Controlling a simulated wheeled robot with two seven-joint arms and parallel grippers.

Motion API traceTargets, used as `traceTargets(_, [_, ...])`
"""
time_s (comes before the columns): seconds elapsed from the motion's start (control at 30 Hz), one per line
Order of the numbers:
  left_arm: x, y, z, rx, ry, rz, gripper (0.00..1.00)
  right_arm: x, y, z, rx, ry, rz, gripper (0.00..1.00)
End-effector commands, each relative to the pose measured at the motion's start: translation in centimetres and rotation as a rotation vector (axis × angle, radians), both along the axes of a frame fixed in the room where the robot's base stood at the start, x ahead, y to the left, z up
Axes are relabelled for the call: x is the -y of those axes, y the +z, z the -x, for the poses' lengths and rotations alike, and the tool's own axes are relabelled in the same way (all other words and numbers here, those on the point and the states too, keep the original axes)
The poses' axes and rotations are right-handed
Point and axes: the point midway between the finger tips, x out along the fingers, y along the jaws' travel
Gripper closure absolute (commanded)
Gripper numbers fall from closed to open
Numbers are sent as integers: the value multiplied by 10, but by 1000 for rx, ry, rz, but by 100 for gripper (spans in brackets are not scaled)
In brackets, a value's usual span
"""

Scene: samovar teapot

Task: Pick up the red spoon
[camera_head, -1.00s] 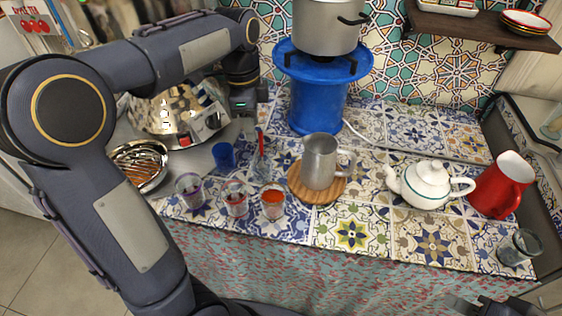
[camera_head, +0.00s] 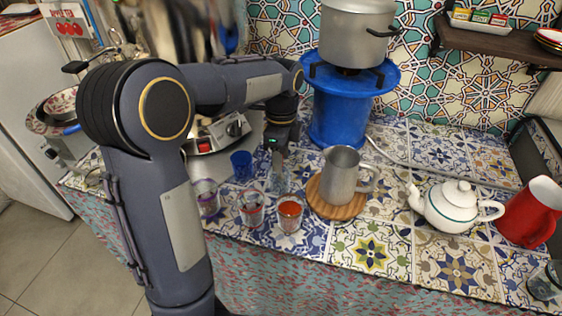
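The red spoon cannot be made out now. It stood in a clear glass (camera_head: 279,182) on the tiled counter, and my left gripper (camera_head: 277,163) now covers that spot. The gripper points down just above the glass, at its rim or slightly over it. I cannot tell whether its fingers are open or shut, or whether they touch the spoon. My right gripper is not in view.
A blue cup (camera_head: 241,165) stands left of the glass. Three small glasses stand in front, one holding red contents (camera_head: 290,214). A metal mug (camera_head: 342,176) on a wooden board (camera_head: 335,209) is close on the right. A white teapot (camera_head: 452,206) and red pitcher (camera_head: 529,213) stand farther right.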

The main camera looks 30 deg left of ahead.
Motion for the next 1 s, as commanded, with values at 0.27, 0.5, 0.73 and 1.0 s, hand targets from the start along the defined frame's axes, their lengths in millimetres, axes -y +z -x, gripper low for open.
traceTargets(0.27, [0,0,0,0,0,0,84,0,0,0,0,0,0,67])
traceTargets(0.5, [0,1,0,0,0,0,100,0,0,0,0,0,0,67])
traceTargets(0.73, [0,2,0,1,0,0,100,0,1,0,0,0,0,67])
traceTargets(1.0, [0,28,-1,4,-1,0,100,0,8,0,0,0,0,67])
